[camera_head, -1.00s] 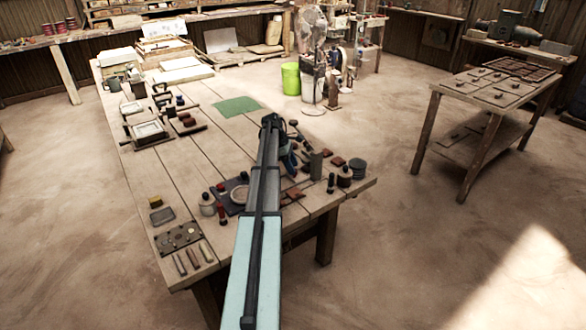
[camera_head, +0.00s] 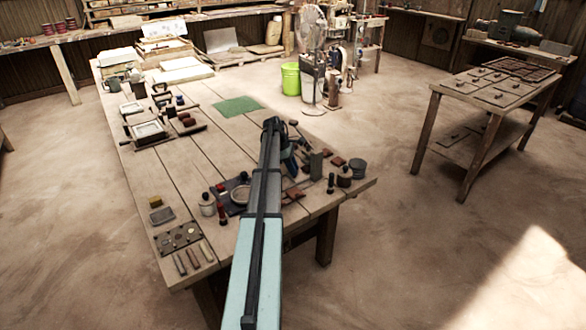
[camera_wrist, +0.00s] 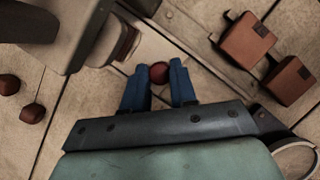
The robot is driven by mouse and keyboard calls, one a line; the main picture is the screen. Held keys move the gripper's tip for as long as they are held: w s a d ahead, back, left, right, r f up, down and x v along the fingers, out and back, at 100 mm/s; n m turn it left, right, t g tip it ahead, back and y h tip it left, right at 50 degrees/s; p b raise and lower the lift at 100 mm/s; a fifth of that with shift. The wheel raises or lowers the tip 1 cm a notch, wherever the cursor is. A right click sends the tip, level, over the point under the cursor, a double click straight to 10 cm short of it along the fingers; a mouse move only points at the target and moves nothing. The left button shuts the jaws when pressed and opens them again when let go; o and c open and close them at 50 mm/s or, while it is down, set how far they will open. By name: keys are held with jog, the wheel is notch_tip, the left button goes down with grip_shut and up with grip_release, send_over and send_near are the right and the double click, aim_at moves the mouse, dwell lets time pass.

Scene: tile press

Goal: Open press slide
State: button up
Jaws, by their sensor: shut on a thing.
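In the wrist view a round dark red knob (camera_wrist: 160,72) sits between the tips of the two blue fingers of my gripper (camera_wrist: 160,84), which are shut on it. What the knob is fixed to is mostly hidden. In the head view my gripper (camera_head: 287,152) is low over the right part of the workbench, largely behind my arm. A dark plate with a round ring (camera_head: 238,195) lies just left of my arm. My arm covers part of this area, and I cannot clearly make out the press slide.
Two red-brown blocks (camera_wrist: 269,60) lie right of the fingers in the wrist view, and a large dark grey body (camera_wrist: 55,35) stands upper left. In the head view, small tools and jars (camera_head: 344,176) crowd the bench's right corner. A green mat (camera_head: 238,106) lies behind on clear planks.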

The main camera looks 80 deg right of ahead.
grip_shut()
jog(key=w+a, duration=0.7)
jog(key=shift+w+a, duration=0.35)
jog(key=o, duration=0.9)
grip_release()
jog(key=shift+c, duration=0.2)
jog(key=shift+r, duration=0.1)
jog(key=v, duration=1.3)
jog(key=shift+w+r, duration=0.15)
jog(key=shift+r, duration=0.1)
